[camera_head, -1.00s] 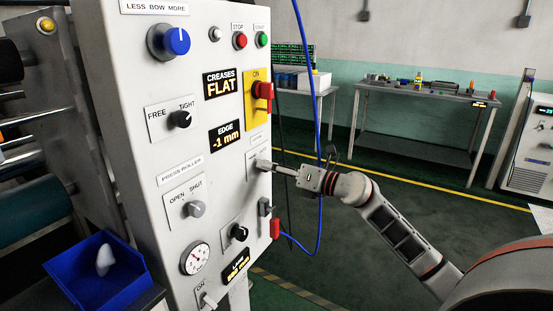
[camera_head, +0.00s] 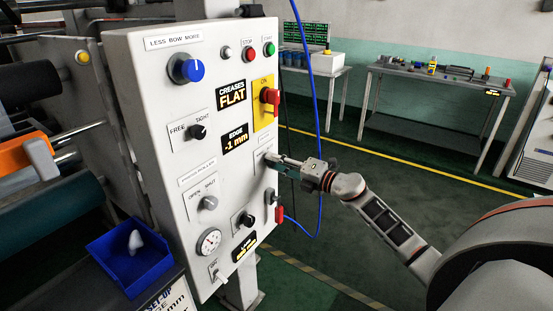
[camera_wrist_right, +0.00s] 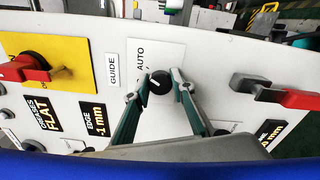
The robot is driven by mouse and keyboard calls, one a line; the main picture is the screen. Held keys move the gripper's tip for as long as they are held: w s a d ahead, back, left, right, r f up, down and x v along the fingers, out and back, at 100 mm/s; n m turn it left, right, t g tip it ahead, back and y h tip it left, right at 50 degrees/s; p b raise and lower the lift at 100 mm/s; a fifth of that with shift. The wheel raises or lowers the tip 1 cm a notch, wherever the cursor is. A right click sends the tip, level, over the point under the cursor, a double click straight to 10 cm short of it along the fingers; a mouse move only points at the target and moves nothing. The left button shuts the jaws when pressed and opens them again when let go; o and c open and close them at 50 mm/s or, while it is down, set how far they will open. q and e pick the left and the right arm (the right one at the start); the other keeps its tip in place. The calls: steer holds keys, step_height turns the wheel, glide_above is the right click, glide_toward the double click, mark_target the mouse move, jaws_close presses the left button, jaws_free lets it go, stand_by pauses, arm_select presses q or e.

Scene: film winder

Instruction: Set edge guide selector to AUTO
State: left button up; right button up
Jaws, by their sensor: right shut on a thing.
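The edge guide selector (camera_wrist_right: 158,84) is a round black knob with a pale pointer line, on a white plate beside the GUIDE label (camera_wrist_right: 113,69). The word AUTO (camera_wrist_right: 141,57) is printed on that plate; other lettering is hidden by a finger. My right gripper (camera_wrist_right: 161,80) is shut on the knob, one finger on each side. In the head view my right gripper (camera_head: 273,159) reaches the right part of the panel (camera_head: 160,110) and largely hides the knob. The pointer's exact setting is hard to read. My left gripper is not in view.
A red-handled switch on a yellow plate (camera_head: 264,112) sits above the selector. A red lever (camera_head: 280,213) juts from the panel edge below. A blue cable (camera_head: 316,110) hangs behind my right wrist. A blue bin (camera_head: 112,262) stands lower left.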

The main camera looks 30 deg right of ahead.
steer(key=shift+f, duration=0.1)
stand_by(0.4)
steer(key=o, duration=1.1)
steer(key=v, duration=1.2)
steer(key=s+a+f+m+h, duration=0.2)
steer(key=s+a+f+m, duration=0.25)
steer(key=f, duration=0.25)
steer(key=s+a+f+m+g+h, duration=0.1)
steer(key=s+a+f+m, duration=0.2)
steer(key=a+f+m, duration=0.3)
steer(key=s+a+f+m+h, duration=0.2)
steer(key=s+a+f+m, duration=0.2)
steer(key=f+m, duration=0.3)
steer(key=s+a+f+m+g+y, duration=0.1)
steer(key=s+a+f+m+g, duration=0.3)
steer(key=s+a+f, duration=0.6)
steer(key=s+a, duration=0.1)
steer(key=a, duration=0.2)
steer(key=shift+f+g, duration=0.35)
steer(key=shift+g, duration=0.05)
